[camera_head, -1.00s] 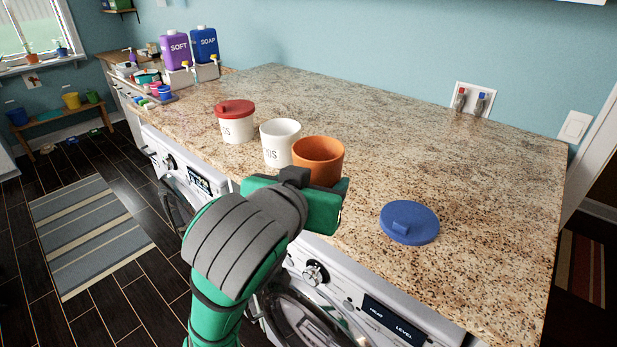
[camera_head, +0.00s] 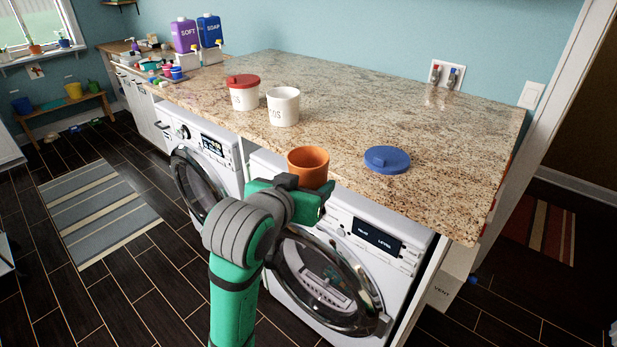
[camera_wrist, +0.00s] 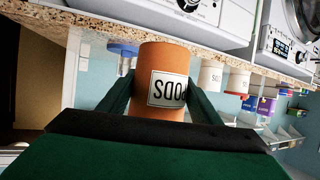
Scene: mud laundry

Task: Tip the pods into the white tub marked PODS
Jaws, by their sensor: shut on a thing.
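My gripper (camera_head: 304,190) is shut on an orange cup (camera_head: 308,168). The cup looks about upright, held at the counter's front edge. In the wrist view the cup (camera_wrist: 162,60) sits between both fingers, with a PODS label that appears upside down. I cannot make out what is inside it. An open white tub (camera_head: 284,108) stands on the counter behind and left of the cup, clear of it. Its label is partly turned away; the letters end in DS. Its inside bottom is hidden.
A white tub with a red lid (camera_head: 243,93) stands just left of the open tub. A blue lid (camera_head: 387,159) lies on the granite counter (camera_head: 420,125) to the right. Purple SOFT (camera_head: 186,37) and blue SOAP (camera_head: 209,32) dispensers stand far left. The counter's middle is clear.

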